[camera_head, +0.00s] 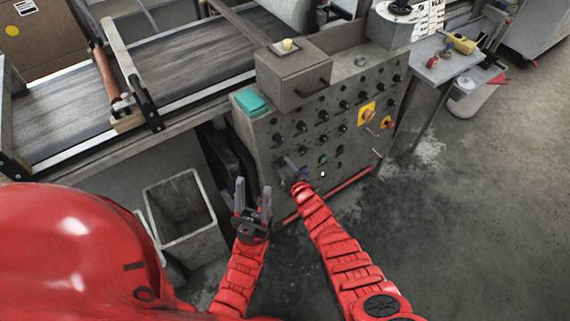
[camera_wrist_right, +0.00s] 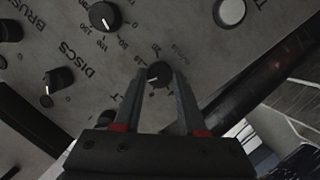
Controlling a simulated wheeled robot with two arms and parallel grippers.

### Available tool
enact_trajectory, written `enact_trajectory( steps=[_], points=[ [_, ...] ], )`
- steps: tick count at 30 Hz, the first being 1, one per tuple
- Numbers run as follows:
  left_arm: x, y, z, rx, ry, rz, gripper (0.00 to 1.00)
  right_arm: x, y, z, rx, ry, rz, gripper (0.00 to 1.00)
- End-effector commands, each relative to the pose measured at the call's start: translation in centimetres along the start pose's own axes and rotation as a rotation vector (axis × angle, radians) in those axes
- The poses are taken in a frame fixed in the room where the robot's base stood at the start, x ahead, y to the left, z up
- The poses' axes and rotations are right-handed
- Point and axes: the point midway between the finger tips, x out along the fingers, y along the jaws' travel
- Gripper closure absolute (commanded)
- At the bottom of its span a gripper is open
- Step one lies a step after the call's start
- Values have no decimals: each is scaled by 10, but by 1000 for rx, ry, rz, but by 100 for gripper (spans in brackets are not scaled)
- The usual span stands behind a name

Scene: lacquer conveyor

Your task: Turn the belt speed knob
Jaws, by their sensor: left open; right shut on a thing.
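The grey control panel (camera_head: 262,150) carries rows of black knobs, with its printed dials seen close in the right wrist view. My right gripper (camera_head: 291,168) is at the lower left of the panel face. In the right wrist view its two fingers are closed around a small black knob (camera_wrist_right: 159,74) with a numbered dial around it. The knob's name label is mostly hidden by the fingers, so I cannot read it. In the head view the gripper covers this knob. My left gripper (camera_head: 253,195) is open and empty, pointing up, in front of the panel's lower left corner.
Another black dial (camera_wrist_right: 104,16) and a white button (camera_wrist_right: 231,12) sit near the held knob. An orange-yellow switch (camera_head: 367,113) is on the panel's right side. A grey bin (camera_head: 185,240) stands left of my left gripper. The conveyor (camera_head: 170,75) runs behind.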

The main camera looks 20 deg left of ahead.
Motion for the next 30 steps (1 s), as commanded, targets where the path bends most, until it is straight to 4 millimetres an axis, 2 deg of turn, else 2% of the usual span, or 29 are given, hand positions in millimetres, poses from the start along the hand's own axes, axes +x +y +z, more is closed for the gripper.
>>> enact_trajectory(
  steps=[20,21,25,30],
  points=[
    [4,0,-1,0,0,0,50,0,0,2,44,-7,-10,100],
    [4,0,-1,0,0,0,50,0,-1,2,44,-7,-10,54],
    [4,0,-1,0,0,0,50,0,0,1,44,-6,-10,31],
    [4,0,-1,0,0,0,50,0,0,1,44,-5,-9,30]
  ],
)
